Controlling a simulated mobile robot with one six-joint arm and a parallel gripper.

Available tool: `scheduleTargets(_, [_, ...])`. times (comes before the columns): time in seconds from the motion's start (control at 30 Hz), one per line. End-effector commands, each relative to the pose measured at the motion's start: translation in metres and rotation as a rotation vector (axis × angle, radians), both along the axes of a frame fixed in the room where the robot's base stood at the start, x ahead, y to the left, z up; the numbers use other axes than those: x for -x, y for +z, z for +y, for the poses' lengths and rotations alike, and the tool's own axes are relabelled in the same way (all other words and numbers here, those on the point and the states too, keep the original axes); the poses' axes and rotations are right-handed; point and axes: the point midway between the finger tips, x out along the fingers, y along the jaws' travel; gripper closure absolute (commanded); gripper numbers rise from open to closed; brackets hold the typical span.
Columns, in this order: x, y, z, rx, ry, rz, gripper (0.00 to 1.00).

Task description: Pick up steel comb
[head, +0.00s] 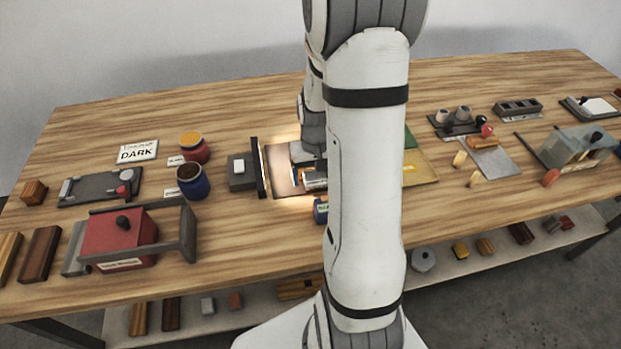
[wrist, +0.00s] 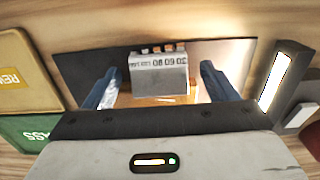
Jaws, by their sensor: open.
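My gripper (wrist: 160,68) is open, with one dark blue-grey finger on each side of a grey block-like piece. This piece (wrist: 158,74) has a row of dark markings on its face and several short teeth or blocks along its far edge; it may be the steel comb, but I cannot be sure. It sits over a dark panel (wrist: 235,60), and I see no clear finger contact. In the head view my arm hides most of this spot; only a small part of the lit panel (head: 283,178) shows.
A lit upright bar (wrist: 275,83) stands right of the panel in the wrist view. Yellow (wrist: 25,72) and green (wrist: 30,133) plates lie left. In the head view, a red box (head: 118,232), a blue jar (head: 193,184) and a grey-green machine (head: 578,146) flank my arm.

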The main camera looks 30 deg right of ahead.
Motion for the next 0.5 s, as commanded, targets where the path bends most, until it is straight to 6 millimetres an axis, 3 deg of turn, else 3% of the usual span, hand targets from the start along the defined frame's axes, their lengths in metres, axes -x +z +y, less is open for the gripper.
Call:
scheduleTargets(0.1, [0.0003,-0.009,-0.0001,0.0,0.0,0.001,0.2])
scheduleTargets(0.33, [0.0,-0.0098,-0.0003,0.0,-0.001,-0.001,0.2])
scheduleTargets(0.5, [0.0,-0.0097,-0.0004,0.0,-0.001,-0.001,0.34])
